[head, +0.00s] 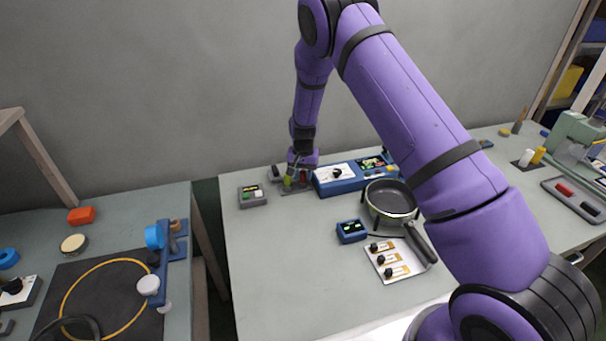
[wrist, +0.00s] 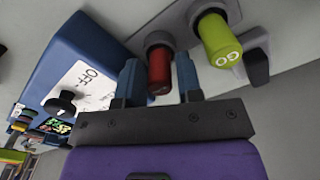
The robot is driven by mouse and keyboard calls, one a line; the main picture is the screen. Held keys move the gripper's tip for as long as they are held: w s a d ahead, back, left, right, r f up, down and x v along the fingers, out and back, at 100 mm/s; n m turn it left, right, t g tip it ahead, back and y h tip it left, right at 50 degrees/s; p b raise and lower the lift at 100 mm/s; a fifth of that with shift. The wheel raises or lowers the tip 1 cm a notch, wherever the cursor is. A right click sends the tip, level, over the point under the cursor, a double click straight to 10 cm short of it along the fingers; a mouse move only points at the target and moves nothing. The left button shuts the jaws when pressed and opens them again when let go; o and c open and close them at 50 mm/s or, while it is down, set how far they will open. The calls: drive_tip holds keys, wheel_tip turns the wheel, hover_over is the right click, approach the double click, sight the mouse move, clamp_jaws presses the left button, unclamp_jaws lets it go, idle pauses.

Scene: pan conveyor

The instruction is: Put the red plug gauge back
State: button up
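The red plug gauge (wrist: 159,72) sits with its far end at a dark grey collar of the holder (wrist: 262,40). It also shows under my gripper in the head view (head: 303,177). My gripper (wrist: 159,78) has its two blue fingers on either side of the red gauge, with a visible gap on both sides. The gripper is open and also shows at the back of the table in the head view (head: 300,168). The green plug gauge (wrist: 217,42), marked GO, stands beside the red one in the same holder. How deep the red gauge sits is hidden.
A blue box with an OFF plate and black knob (wrist: 85,75) is close to the left finger in the wrist view. A small grey device (head: 252,195) stands left of the holder. A pan (head: 390,200) and small blue meter (head: 351,231) lie nearer. The table's front left is clear.

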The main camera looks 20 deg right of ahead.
wheel_tip(320, 180, up, 12)
drive_tip(key=shift+r, duration=0.25)
idle(0.4)
wheel_tip(320, 180, up, 17)
drive_tip(key=n+t, duration=0.1)
hover_over(303, 171)
drive_tip(key=s+d, duration=0.2)
drive_tip(key=s, duration=0.6)
drive_tip(key=s+d+r+n+t+y, duration=0.1)
drive_tip(key=s+d+r+t, duration=0.1)
drive_tip(key=s+r, duration=0.8)
drive_tip(key=s+d+r+n+t, duration=0.1)
drive_tip(key=s+r, duration=0.1)
drive_tip(key=s, duration=1.1)
drive_tip(key=s+d+r+n+t+h, duration=0.1)
drive_tip(key=s+r+n, duration=0.1)
drive_tip(key=s, duration=1.1)
drive_tip(key=shift+s+d, duration=0.15)
drive_tip(key=shift+d, duration=0.25)
drive_tip(key=shift+r, duration=0.1)
